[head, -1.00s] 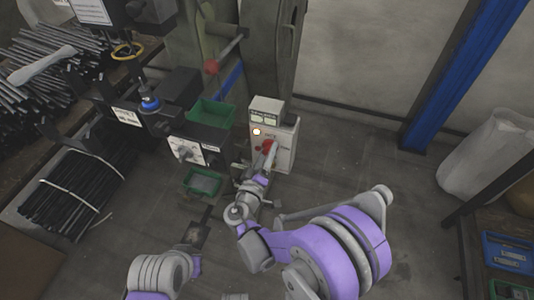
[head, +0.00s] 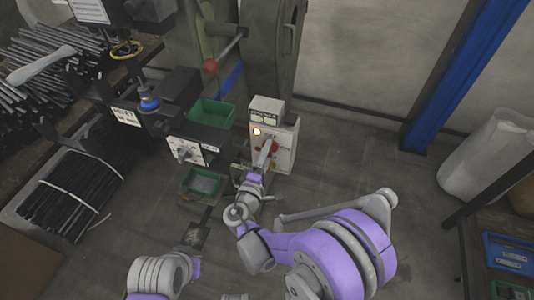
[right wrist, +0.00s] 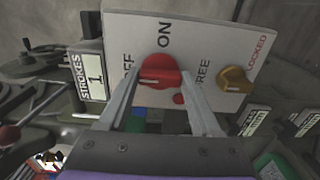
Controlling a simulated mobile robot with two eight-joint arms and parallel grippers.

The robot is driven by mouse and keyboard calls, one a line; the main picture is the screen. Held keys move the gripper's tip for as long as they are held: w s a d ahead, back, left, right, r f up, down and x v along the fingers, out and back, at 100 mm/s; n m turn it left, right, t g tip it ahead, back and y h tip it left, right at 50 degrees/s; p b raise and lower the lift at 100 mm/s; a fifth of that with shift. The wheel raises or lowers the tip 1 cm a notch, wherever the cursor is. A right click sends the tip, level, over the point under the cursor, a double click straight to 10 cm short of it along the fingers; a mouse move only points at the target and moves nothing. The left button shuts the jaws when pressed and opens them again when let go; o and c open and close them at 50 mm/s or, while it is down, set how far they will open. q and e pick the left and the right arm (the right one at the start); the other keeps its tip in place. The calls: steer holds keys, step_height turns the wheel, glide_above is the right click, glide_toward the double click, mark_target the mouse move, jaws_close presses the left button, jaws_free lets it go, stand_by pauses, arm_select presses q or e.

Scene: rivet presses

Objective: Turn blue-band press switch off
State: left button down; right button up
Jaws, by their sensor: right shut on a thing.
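The white switch box (head: 285,150) stands right of the press with the blue band (head: 149,103). A lamp (head: 257,132) glows on its top left. In the right wrist view its red rotary switch (right wrist: 160,70) sits between the OFF and ON labels, with a pale mark low on its left part. My right gripper (head: 267,152) reaches the panel, its two fingers on either side of the red switch and shut on it. The fingers partly hide the OFF label. My left gripper (head: 197,230) is low in the head view, away from the box; its jaw opening is unclear.
A yellow-brown knob (right wrist: 235,80) sits beside the red switch, by FREE and LOCKED labels. A strokes counter (right wrist: 88,80) is on the other side. Green bins (head: 212,112) and another panel (head: 190,151) stand left of the box.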

stand_by(0.4)
steer(key=o, duration=1.4)
steer(key=v, duration=1)
steer(key=shift+s+a+p, duration=0.15)
steer(key=shift+s+p, duration=0.25)
